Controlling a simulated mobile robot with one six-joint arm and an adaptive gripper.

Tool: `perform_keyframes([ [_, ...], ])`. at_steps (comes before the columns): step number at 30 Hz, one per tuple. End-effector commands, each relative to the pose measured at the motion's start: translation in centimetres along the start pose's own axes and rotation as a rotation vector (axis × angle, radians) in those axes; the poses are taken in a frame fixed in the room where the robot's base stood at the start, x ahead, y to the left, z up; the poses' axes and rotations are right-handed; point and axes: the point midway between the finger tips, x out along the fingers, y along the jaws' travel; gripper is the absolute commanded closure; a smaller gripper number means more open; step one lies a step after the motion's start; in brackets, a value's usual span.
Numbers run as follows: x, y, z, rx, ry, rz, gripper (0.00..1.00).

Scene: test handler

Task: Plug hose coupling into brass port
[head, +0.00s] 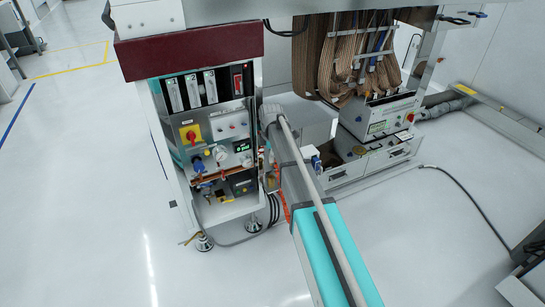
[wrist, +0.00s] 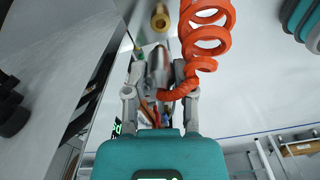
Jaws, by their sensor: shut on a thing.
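In the wrist view my gripper (wrist: 160,78) is shut on the grey metal hose coupling (wrist: 153,62), which looks blurred and sits between the two fingers. An orange coiled hose (wrist: 208,35) runs from beside the coupling up along the right. A brass port (wrist: 160,18) with a round opening is at the top centre, beyond the coupling and apart from it. In the head view my arm reaches to the right side of the cabinet front and hides most of the gripper. A bit of orange hose (head: 284,205) shows beside the arm.
The cabinet (head: 215,130) carries switches, gauges and blue-handled valves close to my gripper. A dark red beam (head: 190,48) overhangs it. Brown ribbon cables (head: 345,60) hang to the right above a grey unit (head: 385,120). The floor at left is free.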

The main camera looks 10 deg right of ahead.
Motion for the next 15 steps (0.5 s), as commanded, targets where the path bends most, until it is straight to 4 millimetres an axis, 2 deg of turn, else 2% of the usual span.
perform_keyframes([
  [8, 0.2, 0.0, 0.0, 0.0, 0.0, 0.0, 1.0],
  [15, 1.4, 0.0, 0.0, 0.0, 0.0, 0.0, 1.0],
])
